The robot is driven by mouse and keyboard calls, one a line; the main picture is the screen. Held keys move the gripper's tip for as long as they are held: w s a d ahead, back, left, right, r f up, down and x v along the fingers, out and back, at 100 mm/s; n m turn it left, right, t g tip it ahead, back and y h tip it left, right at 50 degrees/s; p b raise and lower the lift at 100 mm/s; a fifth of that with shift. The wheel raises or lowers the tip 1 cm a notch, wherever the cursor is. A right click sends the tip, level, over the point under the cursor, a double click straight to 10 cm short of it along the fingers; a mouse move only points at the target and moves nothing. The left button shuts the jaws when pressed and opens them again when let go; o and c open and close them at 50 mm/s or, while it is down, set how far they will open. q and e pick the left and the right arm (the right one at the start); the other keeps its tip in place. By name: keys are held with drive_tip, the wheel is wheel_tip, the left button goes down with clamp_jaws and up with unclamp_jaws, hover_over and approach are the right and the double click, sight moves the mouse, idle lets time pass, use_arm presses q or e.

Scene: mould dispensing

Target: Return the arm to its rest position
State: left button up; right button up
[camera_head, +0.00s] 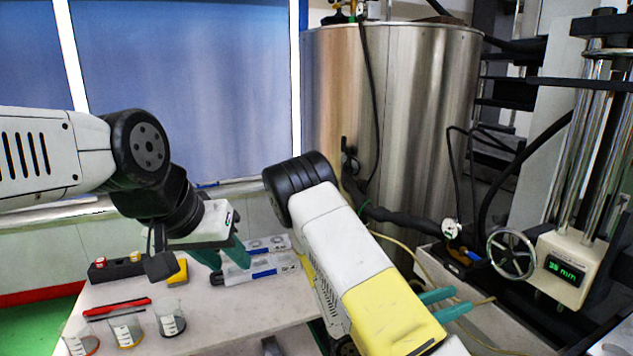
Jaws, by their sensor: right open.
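My left arm comes in from the left, and its gripper (226,257) hangs over the white table with its teal fingers pointing down. The fingers look spread apart, with nothing visible between them. They overlap the view of the blue-and-white packs (265,268) on the table, and I cannot tell whether they touch them. My right arm, white with a yellow panel, fills the lower middle. The teal fingers of my right gripper (446,304) stick out to its right, apart and empty. The right gripper's body is mostly hidden behind the arm.
Beakers (170,318) stand at the table's front left, near red and black bars (117,308). A black block (115,268) and a yellow item (177,272) lie behind. A steel tank (425,100) stands behind; a press with handwheel (511,253) and display (565,271) stands right.

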drive_tip(key=s+a+r+m+g+y, duration=0.25)
drive_tip(key=s+m+g+y, duration=0.55)
drive_tip(key=s+m+y, duration=0.4)
drive_tip(key=w+a+r+m+t+y, duration=0.1)
drive_tip(key=a+r+m+t+y, duration=0.7)
drive_tip(key=a+r, duration=0.5)
wheel_tip(320, 180, up, 4)
drive_tip(key=shift+w+f+m+t+y, duration=0.15)
drive_tip(key=shift+m+t+y, duration=0.25)
drive_tip(key=shift+t+y, duration=0.75)
